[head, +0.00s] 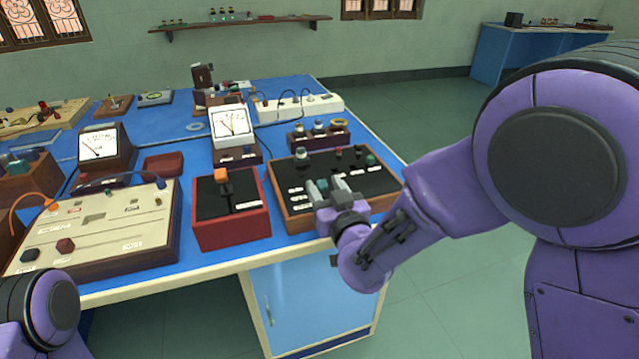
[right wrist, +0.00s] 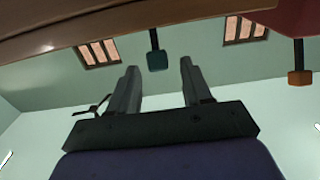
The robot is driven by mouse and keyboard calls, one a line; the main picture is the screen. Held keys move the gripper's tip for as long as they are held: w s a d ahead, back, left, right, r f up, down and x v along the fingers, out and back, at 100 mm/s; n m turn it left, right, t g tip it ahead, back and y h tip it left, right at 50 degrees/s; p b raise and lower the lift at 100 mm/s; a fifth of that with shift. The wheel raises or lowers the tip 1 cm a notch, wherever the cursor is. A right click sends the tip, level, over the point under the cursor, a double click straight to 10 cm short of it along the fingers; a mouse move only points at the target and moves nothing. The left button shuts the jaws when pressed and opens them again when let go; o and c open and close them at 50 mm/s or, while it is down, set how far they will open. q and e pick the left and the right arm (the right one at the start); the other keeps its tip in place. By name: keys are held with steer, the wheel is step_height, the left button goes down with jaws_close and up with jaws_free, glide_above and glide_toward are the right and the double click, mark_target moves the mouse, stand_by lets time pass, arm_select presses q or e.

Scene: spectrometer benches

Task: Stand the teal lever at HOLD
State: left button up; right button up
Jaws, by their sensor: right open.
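The teal lever shows in the right wrist view (right wrist: 157,60) as a teal block on a thin dark stem. In that view it lies between the two fingertips, with a gap on each side. In the head view it is at the front left of a wood-framed black panel (head: 295,226), where a bit of teal (head: 322,185) shows among the fingers. My right gripper (head: 328,187) is open around or just short of it. The panel markings near the lever are partly hidden by my gripper, and I cannot read HOLD. My left gripper is out of view.
A red box (head: 232,233) with an orange lever (head: 221,176) stands close left of the panel. A green knob (head: 371,159) and a pale round knob (head: 302,153) rise from the panel's back. A white meter (head: 231,122) stands behind. A beige board (head: 105,228) lies left.

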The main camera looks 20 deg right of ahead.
mark_target(322, 182)
steer(key=w, duration=0.4)
steer(key=shift+w, duration=0.25)
steer(key=shift+a, duration=0.1)
jaws_close()
steer(key=p, duration=0.2)
steer(key=r+g+p, duration=0.1)
steer(key=p, duration=0.2)
steer(key=shift+w+r+p, duration=0.25)
steer(key=shift+w+p, duration=0.05)
steer(key=shift+p, duration=0.05)
steer(key=g+p, duration=0.1)
steer(key=p, duration=0.2)
steer(key=w+g+p, duration=0.1)
steer(key=p, duration=0.2)
steer(key=w+f+g+p, duration=0.1)
steer(key=g+p, duration=0.1)
steer(key=shift+p, duration=0.4)
steer(key=shift+w+f+g, duration=0.1)
steer(key=shift+f+g, duration=0.2)
steer(key=shift+f, duration=0.1)
jaws_free()
